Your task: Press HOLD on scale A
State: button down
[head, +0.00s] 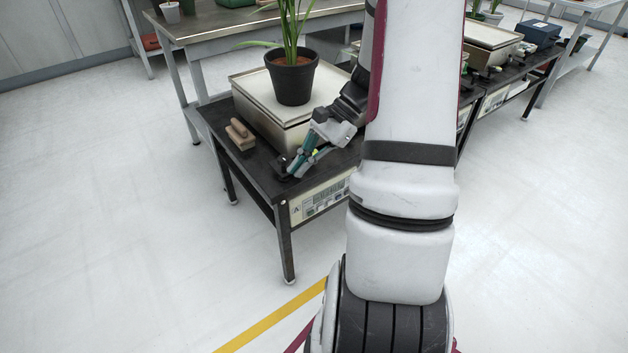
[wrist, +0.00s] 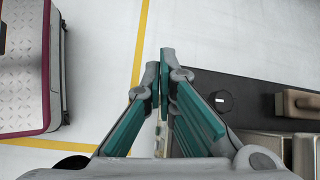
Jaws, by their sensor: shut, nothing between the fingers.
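Scale A is a dark table with a front panel (head: 325,198) lettered A, and a pale weighing platform (head: 250,98) on top. A black pot (head: 292,80) with a green plant stands on the platform. My gripper (head: 291,172) is shut and empty, pointing down at the table's front edge, in front of the platform and above the panel. In the wrist view my teal fingers (wrist: 160,62) lie beside the dark tabletop (wrist: 240,82), over its edge. The HOLD button cannot be told apart; my gripper and arm hide part of the panel.
A wooden brush (head: 240,133) lies left of the platform and also shows in the wrist view (wrist: 300,103). A round black knob (wrist: 221,100) sits on the tabletop near my fingers. A bench (head: 215,25) stands behind. The floor in front is clear, with a yellow line (head: 270,318).

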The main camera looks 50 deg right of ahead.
aim_at(339, 197)
jog(key=s+d+f+m+t+h, duration=0.1)
jog(key=s+d+f+m, duration=0.3)
jog(key=f, duration=0.4)
jog(key=s+d+f+m+t+h+p, duration=0.1)
jog(key=s+d+f+m+t, duration=0.3)
jog(key=f, duration=0.5)
jog(key=s+d+f+m+t+h, duration=0.1)
jog(key=s+d+f+m+t, duration=0.2)
jog(key=d+f+m, duration=0.4)
notch_tip(339, 197, down, 2)
jog(key=shift+s+f+p, duration=0.2)
jog(key=shift+s+p, duration=0.2)
jog(key=shift+s, duration=0.3)
jog(key=shift+d, duration=0.1)
jog(key=w+d+b, duration=0.1)
jog(key=w+d, duration=0.1)
jog(key=w, duration=0.6)
jog(key=shift+w, duration=0.3)
jog(key=shift+w, duration=0.1)
jog(key=shift+w+d, duration=0.1)
jog(key=shift+w, duration=0.2)
jog(key=shift+w+d+b, duration=0.1)
jog(key=shift+w+b, duration=0.3)
jog(key=shift+w, duration=0.05)
jog(key=shift+s, duration=0.15)
jog(key=shift+s+a, duration=0.2)
jog(key=shift+s, duration=0.5)
